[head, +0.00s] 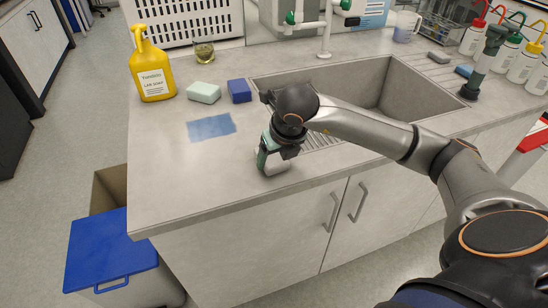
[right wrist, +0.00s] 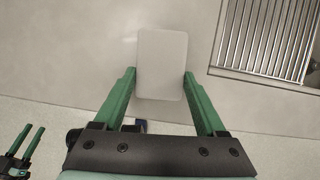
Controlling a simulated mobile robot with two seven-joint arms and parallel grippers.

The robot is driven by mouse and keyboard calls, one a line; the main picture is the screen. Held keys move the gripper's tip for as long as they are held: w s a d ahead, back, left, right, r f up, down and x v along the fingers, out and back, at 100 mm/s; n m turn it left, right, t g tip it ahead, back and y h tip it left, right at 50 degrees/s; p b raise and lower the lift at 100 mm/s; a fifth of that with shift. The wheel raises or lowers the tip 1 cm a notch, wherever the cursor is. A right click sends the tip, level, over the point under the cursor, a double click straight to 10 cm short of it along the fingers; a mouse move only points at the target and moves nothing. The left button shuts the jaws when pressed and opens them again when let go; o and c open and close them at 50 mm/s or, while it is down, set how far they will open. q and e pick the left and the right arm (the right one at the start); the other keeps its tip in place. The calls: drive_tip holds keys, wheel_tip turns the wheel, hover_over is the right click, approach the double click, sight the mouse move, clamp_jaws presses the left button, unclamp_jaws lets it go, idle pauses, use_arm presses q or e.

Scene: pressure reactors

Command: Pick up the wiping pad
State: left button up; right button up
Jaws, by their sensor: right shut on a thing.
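The wiping pad, a pale, nearly white rounded block (right wrist: 162,62), is between the green fingers of my right gripper (right wrist: 159,88) in the right wrist view. In the head view the right gripper (head: 273,156) is near the counter's front edge, with the pad's pale lower part (head: 275,166) showing below it. My right gripper is shut on the pad; whether the pad touches the counter is unclear. My left gripper (right wrist: 26,142) shows small in the lower left of the right wrist view, its green fingers apart and empty.
The counter (head: 180,190) holds a yellow soap bottle (head: 151,68), a pale green block (head: 203,92), a blue block (head: 239,90), a flat blue cloth (head: 211,126) and a glass (head: 203,51). The sink (head: 370,85) lies behind my right arm. A blue-lidded bin (head: 110,245) stands below left.

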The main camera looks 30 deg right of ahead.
sight(272, 156)
drive_tip(key=shift+r, duration=0.45)
wheel_tip(272, 156, up, 3)
drive_tip(key=shift+s+f, duration=0.1)
drive_tip(key=shift+f, duration=0.05)
use_arm(q)
drive_tip(key=shift+d+f+b, duration=0.45)
drive_tip(key=shift+f+b, duration=0.05)
drive_tip(key=shift+b, duration=0.3)
use_arm(e)
drive_tip(key=s+a+r, duration=0.3)
drive_tip(key=s+r, duration=0.6)
drive_tip(key=s, duration=0.4)
drive_tip(key=shift+s+a, duration=0.15)
drive_tip(key=shift+s, duration=0.05)
use_arm(q)
drive_tip(key=shift+w+r, duration=0.2)
use_arm(e)
drive_tip(key=shift+r, duration=0.1)
